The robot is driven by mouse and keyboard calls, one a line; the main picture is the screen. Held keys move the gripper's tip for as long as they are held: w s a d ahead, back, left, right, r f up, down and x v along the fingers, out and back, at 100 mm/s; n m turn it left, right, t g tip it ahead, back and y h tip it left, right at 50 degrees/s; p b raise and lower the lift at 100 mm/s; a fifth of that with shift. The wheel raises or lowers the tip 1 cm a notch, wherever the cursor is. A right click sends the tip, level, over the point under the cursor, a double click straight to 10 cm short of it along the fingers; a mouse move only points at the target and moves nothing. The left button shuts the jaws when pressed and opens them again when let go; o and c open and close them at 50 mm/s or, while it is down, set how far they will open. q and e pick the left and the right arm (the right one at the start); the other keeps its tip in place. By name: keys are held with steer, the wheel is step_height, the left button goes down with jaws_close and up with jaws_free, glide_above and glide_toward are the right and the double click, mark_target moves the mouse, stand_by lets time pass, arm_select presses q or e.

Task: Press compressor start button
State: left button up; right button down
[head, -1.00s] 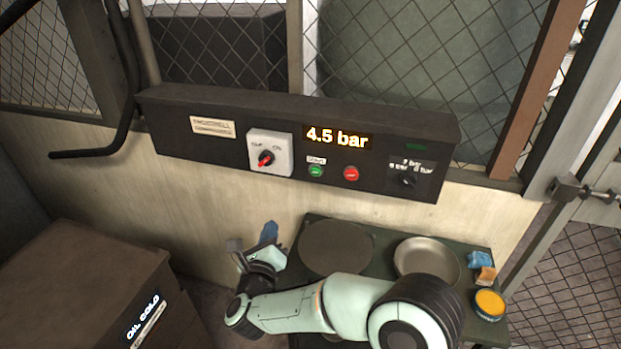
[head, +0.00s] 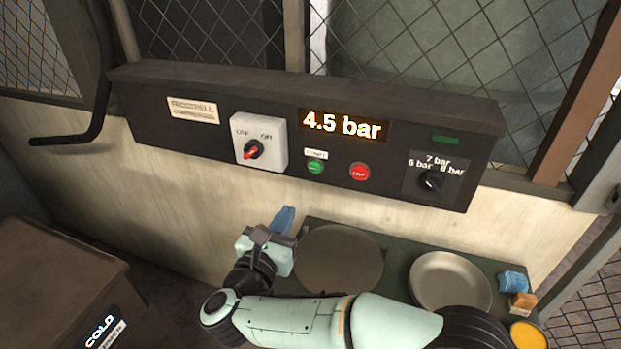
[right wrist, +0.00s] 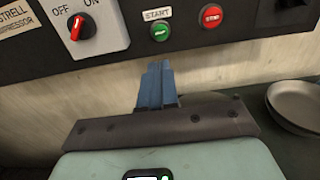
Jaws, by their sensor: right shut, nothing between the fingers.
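The green start button (head: 316,167) sits on the dark control panel (head: 220,92), under a small label. It also shows in the right wrist view (right wrist: 160,32), beneath the label START. The red stop button (head: 360,172) is to its right. My right gripper (head: 284,218) is below the panel and left of the green button in the head view, apart from it. Its blue fingers are shut and empty; in the right wrist view the fingertips (right wrist: 158,68) point up, just below the green button. My left gripper is not in view.
A red rotary OFF/ON switch (head: 253,150) and a pressure selector knob (head: 432,181) flank the buttons. The display (head: 343,125) reads 4.5 bar. Below stand a round dark disc (head: 338,260), a metal bowl (head: 450,282) and a yellow-topped tin (head: 527,335). A dark box (head: 50,270) stands at lower left.

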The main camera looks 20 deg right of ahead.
mark_target(314, 169)
steer(key=p+x, duration=0.4)
steer(key=x, duration=1)
